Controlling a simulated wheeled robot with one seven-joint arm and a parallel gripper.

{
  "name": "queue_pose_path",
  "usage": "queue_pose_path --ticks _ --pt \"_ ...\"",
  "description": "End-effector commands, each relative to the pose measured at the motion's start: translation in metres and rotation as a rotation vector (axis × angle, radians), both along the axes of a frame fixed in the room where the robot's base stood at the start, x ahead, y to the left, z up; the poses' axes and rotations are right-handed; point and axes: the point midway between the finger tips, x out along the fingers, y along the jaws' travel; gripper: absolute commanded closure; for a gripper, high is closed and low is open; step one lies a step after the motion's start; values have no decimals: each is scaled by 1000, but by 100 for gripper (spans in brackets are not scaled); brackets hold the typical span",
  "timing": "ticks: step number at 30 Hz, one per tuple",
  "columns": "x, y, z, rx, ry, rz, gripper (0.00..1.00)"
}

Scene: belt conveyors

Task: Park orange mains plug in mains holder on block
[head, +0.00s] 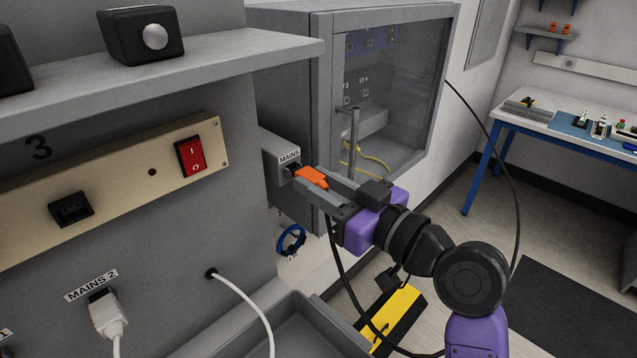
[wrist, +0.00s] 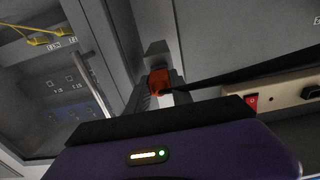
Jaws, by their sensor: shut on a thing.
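The orange mains plug (head: 312,177) is between the fingers of my gripper (head: 322,188), which is shut on it. The plug's front end is at the face of the grey block labelled MAINS (head: 283,157), at the dark holder opening (head: 292,169). I cannot tell how deep it sits in the holder. In the wrist view the orange plug (wrist: 158,80) shows between the fingertips, in front of the grey block (wrist: 156,50). A black cord runs from the plug area to the right in that view.
A grey cabinet (head: 290,60) with a glass door and upright handle (head: 353,140) stands close behind my gripper. The panel at left has a red switch (head: 190,156), a black inlet (head: 71,209) and a white plug (head: 106,313) at MAINS 2. A grey tray (head: 300,330) lies below.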

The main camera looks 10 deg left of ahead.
Motion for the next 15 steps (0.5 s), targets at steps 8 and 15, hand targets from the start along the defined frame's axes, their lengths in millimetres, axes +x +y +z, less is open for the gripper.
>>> queue_pose_path --ticks 8,15 --pt "2 3 0 0 0 0 100" --pt "4 6 0 0 0 1 100"
